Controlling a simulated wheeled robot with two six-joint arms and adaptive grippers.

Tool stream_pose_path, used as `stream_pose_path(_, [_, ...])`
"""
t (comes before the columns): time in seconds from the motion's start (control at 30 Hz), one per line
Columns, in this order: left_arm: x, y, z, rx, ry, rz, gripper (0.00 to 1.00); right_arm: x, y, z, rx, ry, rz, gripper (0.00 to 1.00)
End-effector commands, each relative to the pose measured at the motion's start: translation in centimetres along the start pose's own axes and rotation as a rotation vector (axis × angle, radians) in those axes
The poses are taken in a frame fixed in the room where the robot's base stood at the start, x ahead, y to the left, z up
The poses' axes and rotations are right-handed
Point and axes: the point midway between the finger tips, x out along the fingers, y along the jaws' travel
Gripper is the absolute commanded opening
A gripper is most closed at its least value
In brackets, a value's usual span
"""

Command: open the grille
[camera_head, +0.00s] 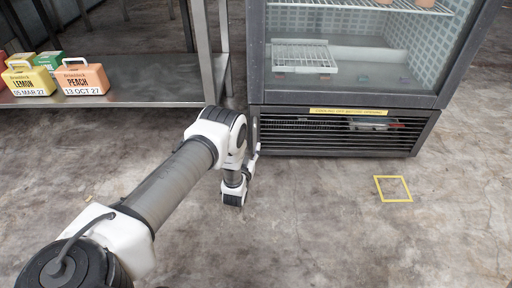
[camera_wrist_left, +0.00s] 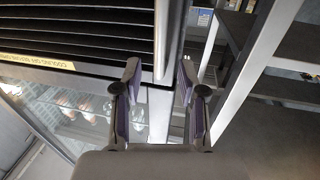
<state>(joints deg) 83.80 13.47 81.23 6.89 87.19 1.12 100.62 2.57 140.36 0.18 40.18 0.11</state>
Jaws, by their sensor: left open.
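The grille (camera_head: 335,135) is a dark slatted panel across the bottom of the glass-fronted freezer cabinet. It looks shut, with a yellow label strip (camera_head: 348,111) along its top edge. The grille also fills the upper left of the left wrist view (camera_wrist_left: 70,30), where the picture is turned over. My left gripper (camera_head: 254,152) is at the grille's left end, low in front of the cabinet. In the left wrist view my left gripper (camera_wrist_left: 159,74) is open, with the grille's side edge and a pale vertical strip (camera_wrist_left: 169,45) between its fingers. Contact cannot be told. My right gripper is out of view.
A metal shelf table (camera_head: 140,94) stands to the left, its leg close beside my left wrist. It bears several labelled cartons, including an orange one (camera_head: 83,79). A yellow square outline (camera_head: 393,189) marks the floor at the right. The concrete floor before the grille is clear.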

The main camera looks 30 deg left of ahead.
Motion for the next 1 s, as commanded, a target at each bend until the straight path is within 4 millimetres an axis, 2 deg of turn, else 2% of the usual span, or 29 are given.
stream_pose_path(0.33, [6.2,0.0,0.2,0.000,0.003,0.000,0.41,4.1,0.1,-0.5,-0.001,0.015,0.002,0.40])
stream_pose_path(0.47, [7.1,0.0,-0.1,0.000,0.000,0.000,0.41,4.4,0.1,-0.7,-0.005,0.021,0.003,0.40])
stream_pose_path(0.67, [7.2,0.0,-0.2,0.000,-0.001,0.000,0.41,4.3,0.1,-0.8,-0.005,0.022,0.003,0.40])
stream_pose_path(0.8, [7.2,0.0,-0.2,0.000,-0.001,0.000,0.00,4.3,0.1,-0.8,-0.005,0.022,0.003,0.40])
stream_pose_path(1.0, [7.2,0.0,-0.2,0.000,-0.001,0.000,0.00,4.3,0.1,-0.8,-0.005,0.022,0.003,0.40])
